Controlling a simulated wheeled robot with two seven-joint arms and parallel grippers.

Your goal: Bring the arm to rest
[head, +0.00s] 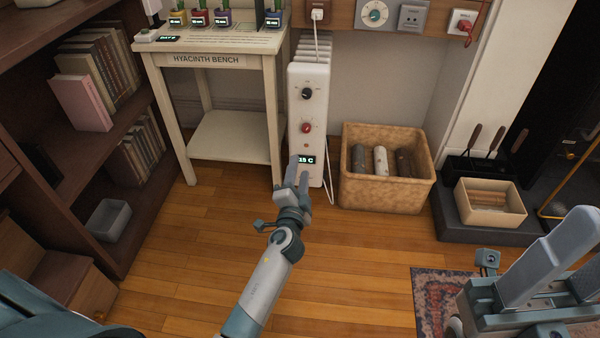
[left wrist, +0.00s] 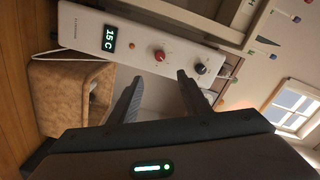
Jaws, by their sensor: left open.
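My left arm reaches forward from the bottom of the head view. Its left gripper (head: 298,165) is in front of the lower front of a white heater (head: 308,80). In the left wrist view the gripper's two fingers (left wrist: 159,77) are apart with nothing between them. The heater (left wrist: 135,42) lies beyond the fingertips there, with a red knob, a dark knob and a display reading 15 C. I cannot tell how close the fingertips are to it. My right gripper (head: 560,270) is at the lower right, partly cut off, with no held thing visible.
A hyacinth bench (head: 210,60) with potted plants stands left of the heater. A bookshelf (head: 95,150) is at left. The wooden floor between is clear.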

